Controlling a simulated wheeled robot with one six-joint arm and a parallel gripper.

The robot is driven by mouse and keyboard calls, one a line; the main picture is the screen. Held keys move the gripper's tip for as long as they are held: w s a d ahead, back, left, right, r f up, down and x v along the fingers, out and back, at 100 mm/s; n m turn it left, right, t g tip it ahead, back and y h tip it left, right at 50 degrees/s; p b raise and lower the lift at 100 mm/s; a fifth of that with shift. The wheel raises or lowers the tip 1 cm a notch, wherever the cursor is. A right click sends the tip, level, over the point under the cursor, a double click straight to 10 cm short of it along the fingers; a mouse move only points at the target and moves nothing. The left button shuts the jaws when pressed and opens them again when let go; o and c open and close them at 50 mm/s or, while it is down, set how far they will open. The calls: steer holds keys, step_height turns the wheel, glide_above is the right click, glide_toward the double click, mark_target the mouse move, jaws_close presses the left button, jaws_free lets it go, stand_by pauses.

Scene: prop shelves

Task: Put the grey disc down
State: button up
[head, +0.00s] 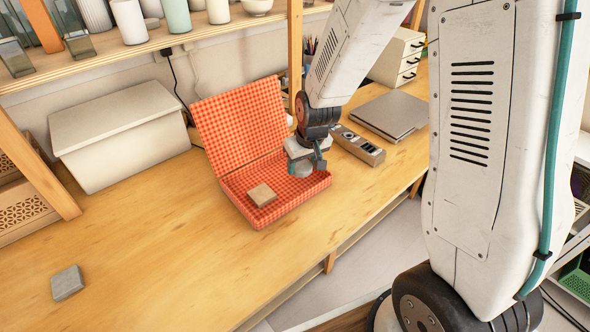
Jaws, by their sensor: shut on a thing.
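My gripper (305,160) is over the right part of an open red checked case (238,186), pointing down. It is shut on a grey disc (301,169), a small dark grey shape just below the jaws. My gripper hides much of the disc. I cannot tell whether the disc touches the case floor or hangs a little above it. The case lies on the wooden table with its lid raised at the back. A tan square block (262,195) lies in the case, left of my gripper.
A grey square block (67,282) lies at the table's front left. A cream lidded box (120,140) stands left of the case. A grey device (358,145) and a flat grey folder (391,115) lie to the right. The wooden table (170,260) is clear in front.

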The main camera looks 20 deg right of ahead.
mark_target(301, 172)
steer(key=shift+w+a+f, duration=0.1)
steer(key=shift+w+a, duration=0.6)
steer(key=shift+s+x, duration=0.15)
steer(key=shift+x, duration=0.7)
steer(key=shift+s+x, duration=0.2)
steer(key=shift+x, duration=0.7)
steer(key=shift+f, duration=0.15)
steer(key=o, duration=1.1)
steer(key=v, duration=1.2)
steer(key=shift+r, duration=0.2)
steer(key=s+r, duration=0.5)
steer(key=s, duration=0.4)
steer(key=s+d+r+g, duration=0.1)
steer(key=s+r, duration=0.4)
steer(key=s, duration=0.3)
steer(key=s+d+r+m+g, duration=0.1)
steer(key=s+r, duration=0.3)
steer(key=s, duration=0.5)
steer(key=shift+s+d+r, duration=0.25)
steer(key=shift+s+r, duration=0.05)
steer(key=shift+r, duration=0.1)
